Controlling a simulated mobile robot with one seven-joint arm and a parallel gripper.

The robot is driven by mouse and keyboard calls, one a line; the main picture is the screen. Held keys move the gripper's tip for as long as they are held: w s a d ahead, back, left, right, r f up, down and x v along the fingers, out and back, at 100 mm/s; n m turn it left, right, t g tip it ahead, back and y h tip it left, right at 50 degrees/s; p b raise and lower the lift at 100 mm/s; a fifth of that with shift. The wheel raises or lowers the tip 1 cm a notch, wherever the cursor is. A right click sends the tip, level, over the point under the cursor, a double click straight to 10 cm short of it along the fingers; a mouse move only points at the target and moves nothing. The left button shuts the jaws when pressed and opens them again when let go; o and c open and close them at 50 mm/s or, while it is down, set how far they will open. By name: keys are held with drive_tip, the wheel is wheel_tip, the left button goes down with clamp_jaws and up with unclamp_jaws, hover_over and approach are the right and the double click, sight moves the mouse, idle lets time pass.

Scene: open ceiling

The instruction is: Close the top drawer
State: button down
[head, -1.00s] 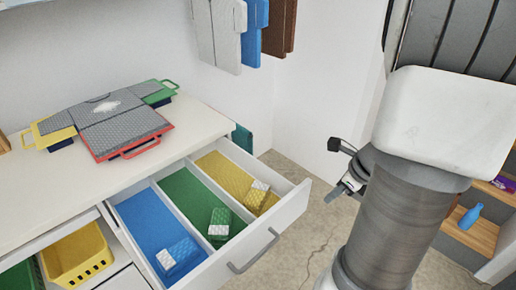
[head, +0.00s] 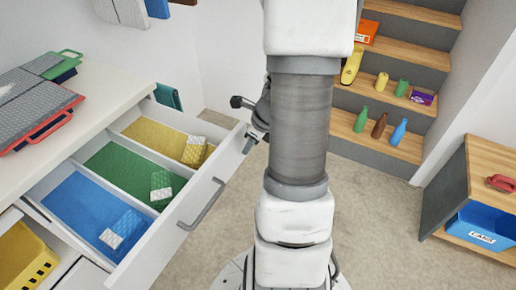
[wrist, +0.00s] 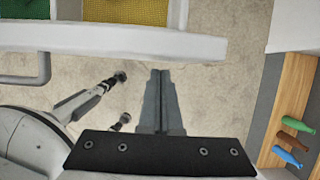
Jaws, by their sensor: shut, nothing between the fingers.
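The top drawer (head: 165,225) is pulled out from the white cabinet at the left of the head view. Its yellow, green and blue sections each hold a small block with a white patterned end. The drawer's handle (head: 205,205) is on the outer face. My gripper (head: 250,144) is shut and empty, close to the far right end of the drawer front. In the wrist view, my gripper (wrist: 160,74) points at the drawer front (wrist: 130,42) with a small gap in the picture; contact cannot be told. The handle (wrist: 35,76) lies to its left.
A yellow basket (head: 22,258) sits below the drawer. Grey cases (head: 30,100) lie on the white countertop (head: 108,97). Stepped shelves (head: 400,88) with bottles stand at the back right, and a cabinet with a blue bin (head: 488,228) at the right. The floor between is clear.

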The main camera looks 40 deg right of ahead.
drive_tip(key=shift+w+a, duration=0.1)
drive_tip(key=shift+w, duration=0.2)
